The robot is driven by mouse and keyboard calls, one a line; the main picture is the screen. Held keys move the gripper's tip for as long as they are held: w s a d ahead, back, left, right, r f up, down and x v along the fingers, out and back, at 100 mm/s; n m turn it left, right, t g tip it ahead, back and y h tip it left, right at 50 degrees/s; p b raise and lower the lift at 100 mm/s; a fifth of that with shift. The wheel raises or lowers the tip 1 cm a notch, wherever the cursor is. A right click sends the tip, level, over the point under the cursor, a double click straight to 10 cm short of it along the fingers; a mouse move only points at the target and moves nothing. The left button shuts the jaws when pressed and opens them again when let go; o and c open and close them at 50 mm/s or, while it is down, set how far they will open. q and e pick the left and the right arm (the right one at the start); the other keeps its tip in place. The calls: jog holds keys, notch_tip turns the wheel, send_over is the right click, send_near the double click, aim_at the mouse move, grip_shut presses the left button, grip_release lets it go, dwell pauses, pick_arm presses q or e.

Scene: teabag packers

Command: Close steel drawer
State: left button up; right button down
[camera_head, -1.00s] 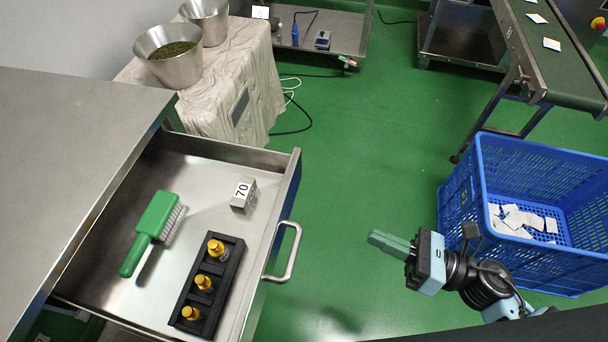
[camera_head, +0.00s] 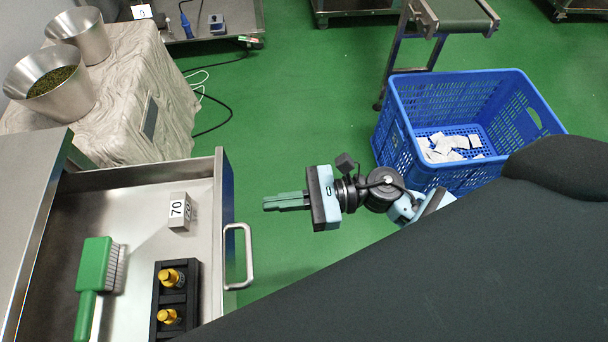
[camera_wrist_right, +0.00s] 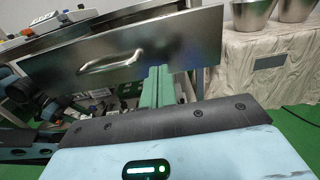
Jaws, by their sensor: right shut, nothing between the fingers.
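The steel drawer (camera_head: 133,181) is open at the left in the head view. Its handle (camera_head: 247,257) sticks out to the right from its front. Inside lie a green brush (camera_head: 94,268), a metal block marked 70 (camera_head: 179,211) and a black holder with yellow-topped pieces (camera_head: 194,284). My right gripper (camera_head: 266,203) is shut and empty, to the right of the drawer front, apart from it in the head view. The right wrist view shows the drawer front (camera_wrist_right: 190,48) and handle (camera_wrist_right: 108,56) ahead of the shut fingers (camera_wrist_right: 158,70). My left gripper does not show in the head view.
Green floor (camera_head: 290,110) is clear between crate and table.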

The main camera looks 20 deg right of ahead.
aim_at(229, 209)
jog(key=x, duration=0.4)
jog(key=shift+w+a, duration=0.1)
jog(key=shift+a, duration=0.05)
pick_arm(q)
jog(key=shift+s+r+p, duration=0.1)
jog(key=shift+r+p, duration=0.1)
jog(key=shift+p, duration=0.1)
pick_arm(e)
jog(key=shift+w+a, duration=0.2)
jog(key=shift+a, duration=0.5)
